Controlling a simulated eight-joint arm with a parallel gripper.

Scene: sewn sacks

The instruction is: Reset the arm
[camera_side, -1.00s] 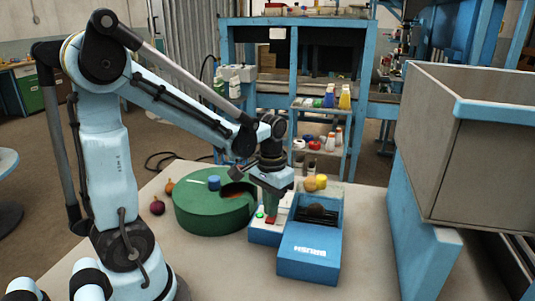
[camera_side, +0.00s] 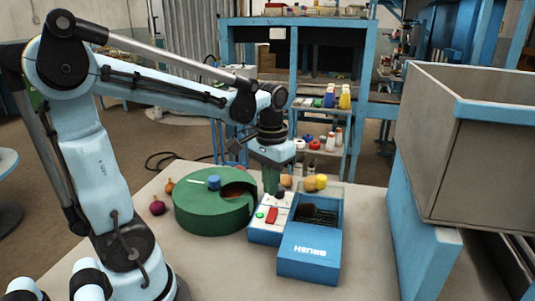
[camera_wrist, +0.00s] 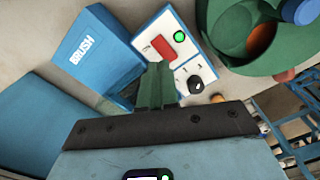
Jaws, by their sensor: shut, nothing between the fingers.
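My gripper (camera_side: 271,188) is over the back end of the white control panel (camera_side: 263,230), with its green fingers pointing down. The fingers also show in the wrist view (camera_wrist: 156,82), close together with nothing between them. Whether the tips touch anything is hard to tell. The panel has a green lit button (camera_wrist: 180,37), a red rocker switch (camera_wrist: 160,47) and a black knob (camera_wrist: 195,84). The blue brush box (camera_side: 309,248) stands at the panel's right in the side view, its dark bristles showing at the back.
A green round drum (camera_side: 207,215) with a blue knob (camera_side: 214,183) and an orange-brown item in its opening stands left of the panel. A purple onion (camera_side: 157,208) lies further left. Yellow-orange items (camera_side: 316,182) lie behind the brush box. A large bin (camera_side: 470,150) stands at the right.

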